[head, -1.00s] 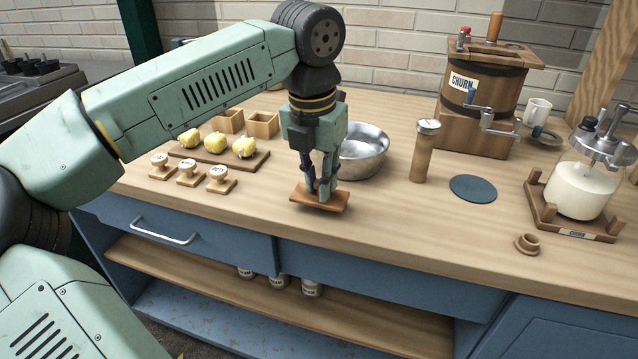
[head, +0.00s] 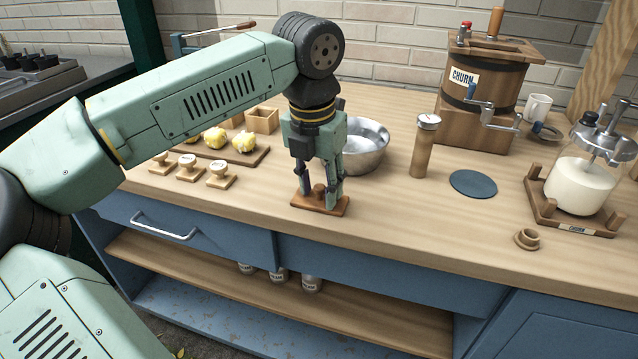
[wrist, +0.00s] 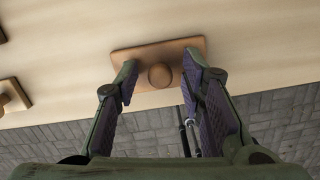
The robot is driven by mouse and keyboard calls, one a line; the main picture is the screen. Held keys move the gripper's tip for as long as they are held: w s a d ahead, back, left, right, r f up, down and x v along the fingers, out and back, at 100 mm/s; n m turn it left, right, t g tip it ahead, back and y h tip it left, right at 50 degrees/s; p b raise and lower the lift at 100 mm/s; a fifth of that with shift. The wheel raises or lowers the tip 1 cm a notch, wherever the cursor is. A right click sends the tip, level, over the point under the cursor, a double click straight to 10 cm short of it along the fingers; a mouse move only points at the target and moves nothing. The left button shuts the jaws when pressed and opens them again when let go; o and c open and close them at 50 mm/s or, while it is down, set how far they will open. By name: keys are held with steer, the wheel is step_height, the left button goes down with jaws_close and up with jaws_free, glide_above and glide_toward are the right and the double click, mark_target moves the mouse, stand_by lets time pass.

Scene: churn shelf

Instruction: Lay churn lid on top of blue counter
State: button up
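The churn lid (head: 320,205) is a small brown wooden rectangle with a round knob. It lies flat on the wooden top of the blue counter (head: 420,228), near the front edge. My gripper (head: 321,192) is just above the lid with its fingers apart, one on each side of the knob. In the wrist view the lid (wrist: 190,48) shows its knob between the open fingers of my gripper (wrist: 160,82), with gaps on both sides.
A metal bowl (head: 366,146) stands close behind my gripper. Wooden stamps (head: 188,168) and a board of butter (head: 243,142) are to the left. A wooden cylinder (head: 424,148), a dark blue disc (head: 473,184) and the churn (head: 484,85) are to the right. The counter front between lid and disc is clear.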

mark_target(315, 204)
step_height(315, 204, up, 12)
steer(key=s, duration=0.1)
steer(key=shift+s+a+r, duration=0.15)
steer(key=shift+a, duration=0.2)
